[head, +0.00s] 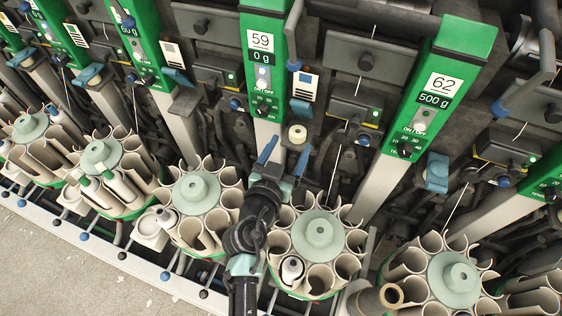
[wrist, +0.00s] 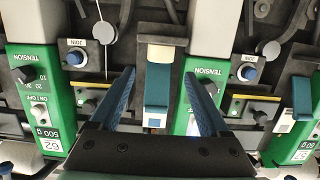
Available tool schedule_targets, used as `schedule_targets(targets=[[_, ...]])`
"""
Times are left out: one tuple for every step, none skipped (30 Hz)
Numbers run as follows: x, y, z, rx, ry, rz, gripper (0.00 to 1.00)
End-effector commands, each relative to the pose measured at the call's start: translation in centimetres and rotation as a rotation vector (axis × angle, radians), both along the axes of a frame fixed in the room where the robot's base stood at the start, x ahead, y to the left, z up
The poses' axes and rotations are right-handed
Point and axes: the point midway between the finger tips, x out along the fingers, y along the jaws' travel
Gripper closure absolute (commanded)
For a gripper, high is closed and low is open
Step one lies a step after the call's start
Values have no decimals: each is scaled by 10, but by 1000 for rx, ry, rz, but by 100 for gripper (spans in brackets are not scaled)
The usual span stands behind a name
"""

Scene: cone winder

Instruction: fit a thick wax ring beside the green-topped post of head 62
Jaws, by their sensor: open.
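The pale post of head 62 (head: 384,185), topped by a green panel (head: 440,80) reading 62 and 500 g, stands right of centre in the head view. The 62 panel also shows upside down at left in the wrist view (wrist: 42,105). A cream wax ring (head: 297,134) sits beside the post of head 59; a cream piece, apparently this ring, shows in the wrist view (wrist: 160,53) above a blue block (wrist: 157,95). My gripper (head: 284,158) is open and empty, its blue fingers either side of that line.
Round magazines of pale tubes (head: 318,235) stand along the front below the heads. Green panels, including the 59 panel (head: 262,55), and dark brackets crowd the back. A pale rail with knobs (head: 120,255) runs along the front left. Bare floor (head: 50,280) lies at lower left.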

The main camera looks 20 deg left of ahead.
Motion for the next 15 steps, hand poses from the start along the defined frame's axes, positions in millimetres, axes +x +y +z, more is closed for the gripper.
schedule_targets(targets=[[-10, 0, -1, 0, 2, 1, 20], [-15, 0, 1, 1, 2, 1, 20], [-21, 0, 2, 1, 2, 1, 20], [-25, 0, 3, 0, 2, 1, 20], [-30, 0, 3, 0, 2, 1, 20], [-34, 1, 4, -1, 1, 2, 20], [-37, 1, 5, 0, 1, 2, 20], [-40, 1, 6, 0, 2, 1, 20], [-43, 0, 7, 0, 1, 1, 20], [-45, 0, 8, 0, 1, 1, 20], [-47, 0, 8, 0, 2, 1, 20], [-48, 0, 9, -1, 2, 1, 20], [-49, 0, 9, -1, 1, 1, 20], [-49, 0, 10, -1, 1, 1, 20], [-50, 0, 10, -1, 0, 1, 20]])
